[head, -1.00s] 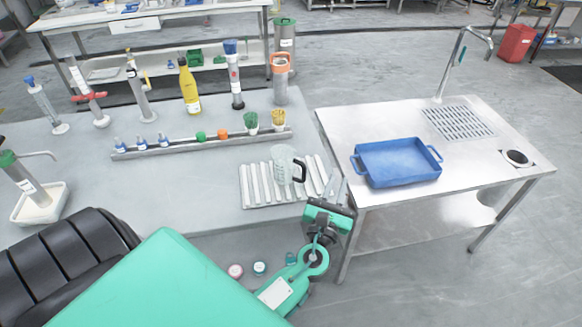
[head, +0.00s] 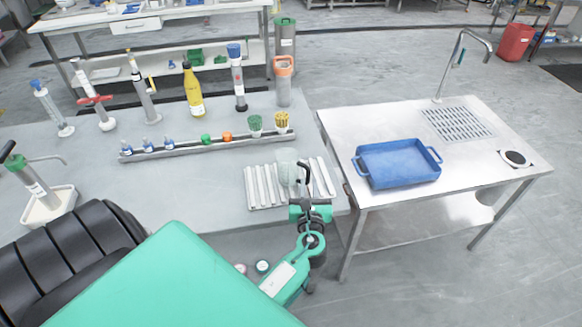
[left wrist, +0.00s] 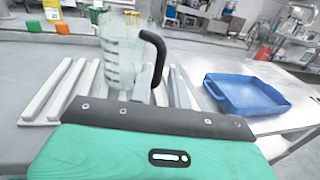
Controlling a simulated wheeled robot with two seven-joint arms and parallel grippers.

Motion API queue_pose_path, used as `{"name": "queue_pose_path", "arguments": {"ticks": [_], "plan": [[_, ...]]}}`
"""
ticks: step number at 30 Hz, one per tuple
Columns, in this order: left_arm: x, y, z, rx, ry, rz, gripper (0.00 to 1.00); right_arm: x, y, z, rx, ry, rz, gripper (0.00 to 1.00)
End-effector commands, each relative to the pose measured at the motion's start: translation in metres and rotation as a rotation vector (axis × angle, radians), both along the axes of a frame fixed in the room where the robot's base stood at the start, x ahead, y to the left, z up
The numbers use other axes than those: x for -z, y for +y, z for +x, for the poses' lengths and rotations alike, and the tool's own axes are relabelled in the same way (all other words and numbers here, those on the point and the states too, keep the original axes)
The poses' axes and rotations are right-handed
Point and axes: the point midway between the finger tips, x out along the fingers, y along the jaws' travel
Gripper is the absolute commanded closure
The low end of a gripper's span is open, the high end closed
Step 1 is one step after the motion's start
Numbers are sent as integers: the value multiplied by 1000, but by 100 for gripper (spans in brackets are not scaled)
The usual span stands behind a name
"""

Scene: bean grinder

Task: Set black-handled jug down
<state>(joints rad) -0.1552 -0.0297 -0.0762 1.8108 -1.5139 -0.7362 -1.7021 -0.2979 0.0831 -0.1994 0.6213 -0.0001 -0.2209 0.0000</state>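The clear jug with a black handle (head: 287,167) stands upright on the white ribbed rack (head: 264,187) near the front right of the grey bench. In the left wrist view the jug (left wrist: 121,52) shows its measuring marks, with the black handle on its right. My left gripper (head: 305,190) is at the handle, on the near right side of the jug. Its fingers are hard to make out against the handle and the rack ribs, so I cannot tell whether they touch or hold it. My right gripper is not in view.
A blue tray (head: 398,164) stands on the metal sink table to the right. A long holder (head: 205,146) with small bottles and brushes lies behind the rack. A yellow bottle (head: 193,92) and cylinders stand farther back.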

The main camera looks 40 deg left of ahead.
Motion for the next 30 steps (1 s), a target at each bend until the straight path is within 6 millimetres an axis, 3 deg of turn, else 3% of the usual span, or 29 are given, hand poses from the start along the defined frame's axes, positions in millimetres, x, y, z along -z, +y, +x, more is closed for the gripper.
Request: {"name": "queue_pose_path", "arguments": {"ticks": [9,17,21,30], "plan": [[-4,28,34,-1,0,1,81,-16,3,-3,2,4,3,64],[-3,30,37,-1,-1,0,81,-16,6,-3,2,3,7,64],[-3,30,37,-1,-1,1,100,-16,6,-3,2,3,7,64],[-4,29,37,-1,-1,1,100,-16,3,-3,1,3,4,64]]}}
